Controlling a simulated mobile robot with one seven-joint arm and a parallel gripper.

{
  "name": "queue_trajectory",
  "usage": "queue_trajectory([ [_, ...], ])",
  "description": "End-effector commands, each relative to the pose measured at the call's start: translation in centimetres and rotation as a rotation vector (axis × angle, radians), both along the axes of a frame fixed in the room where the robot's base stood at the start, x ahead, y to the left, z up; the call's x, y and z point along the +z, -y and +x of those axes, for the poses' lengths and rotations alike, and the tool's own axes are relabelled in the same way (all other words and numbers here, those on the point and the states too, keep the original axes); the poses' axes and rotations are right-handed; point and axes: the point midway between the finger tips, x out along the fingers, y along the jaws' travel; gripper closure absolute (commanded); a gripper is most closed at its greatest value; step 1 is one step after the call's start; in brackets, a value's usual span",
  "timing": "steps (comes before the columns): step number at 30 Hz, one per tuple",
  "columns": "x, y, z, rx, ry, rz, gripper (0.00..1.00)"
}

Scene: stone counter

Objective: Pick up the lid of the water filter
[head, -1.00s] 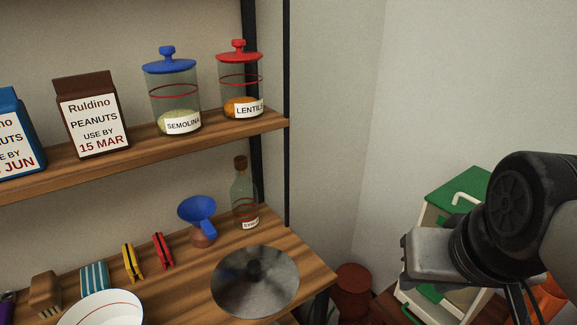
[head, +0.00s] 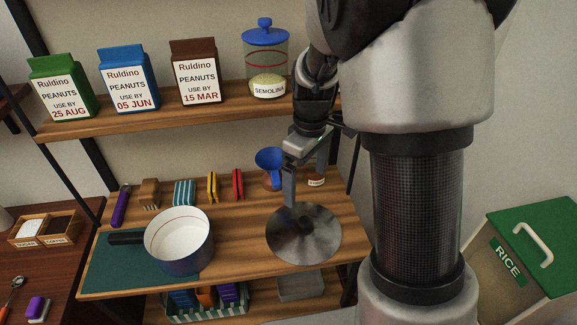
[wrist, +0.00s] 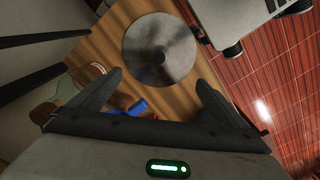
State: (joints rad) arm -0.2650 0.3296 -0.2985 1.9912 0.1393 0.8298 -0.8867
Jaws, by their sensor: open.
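A round grey metal lid (head: 320,245) lies flat on the lower wooden shelf, right of a saucepan. In the wrist view the lid (wrist: 146,34) shows ahead of the fingers, with a small dark knob (wrist: 160,56) at its middle. No water filter can be made out, so I cannot tell whether this lid belongs to one. My gripper (head: 306,188) points down above the back part of the lid, open and empty. In the wrist view its two fingers (wrist: 160,82) are wide apart, with nothing between them. My arm hides part of the shelf's right end.
The saucepan (head: 178,236) has a dark handle to the left. A blue funnel (head: 270,158) and a bottle (head: 317,182) stand behind the lid, close to my gripper. The upper shelf (head: 150,118) holds cartons and a jar. A rice bin (head: 508,262) stands at right.

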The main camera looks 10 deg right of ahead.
Motion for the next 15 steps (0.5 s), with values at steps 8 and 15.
queue_trajectory([
  [8, -4.5, 0.2, 0.1, 0.02, -0.016, -0.009, 0.04],
  [15, -9.7, 0.2, 0.1, 0.018, -0.015, -0.009, 0.04],
])
